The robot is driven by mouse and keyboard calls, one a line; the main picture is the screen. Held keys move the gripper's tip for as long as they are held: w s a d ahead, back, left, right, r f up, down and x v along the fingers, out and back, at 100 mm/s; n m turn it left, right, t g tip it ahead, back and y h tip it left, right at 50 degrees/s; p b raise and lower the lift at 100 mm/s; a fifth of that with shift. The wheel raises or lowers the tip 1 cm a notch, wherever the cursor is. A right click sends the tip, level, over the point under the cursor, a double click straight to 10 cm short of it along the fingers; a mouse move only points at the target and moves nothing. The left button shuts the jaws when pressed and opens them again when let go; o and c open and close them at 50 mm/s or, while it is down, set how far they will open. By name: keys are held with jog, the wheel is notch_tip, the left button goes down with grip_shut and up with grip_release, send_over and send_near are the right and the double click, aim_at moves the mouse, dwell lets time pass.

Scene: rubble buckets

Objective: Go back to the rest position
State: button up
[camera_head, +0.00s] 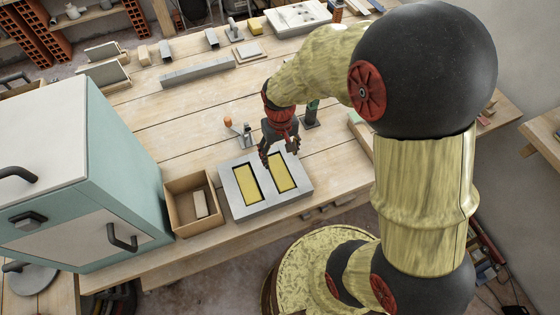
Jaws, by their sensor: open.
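My gripper (279,160) points down above the grey block with two yellow-bottomed recesses (236,204). Its fingers are apart and I see nothing between them. It hangs over the upper part of the block, near the right recess (283,172). Whether a fingertip touches the block I cannot tell. My arm reaches in from the right and hides part of the workbench (180,142).
A brown box (181,223) with a small pale block (200,204) stands left of the grey block. A teal and white cabinet (110,165) fills the left. An orange-tipped tool (229,123) lies behind the gripper. Several blocks line the back.

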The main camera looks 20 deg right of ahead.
jog(key=shift+r, duration=1.05)
jog(key=shift+s, duration=0.1)
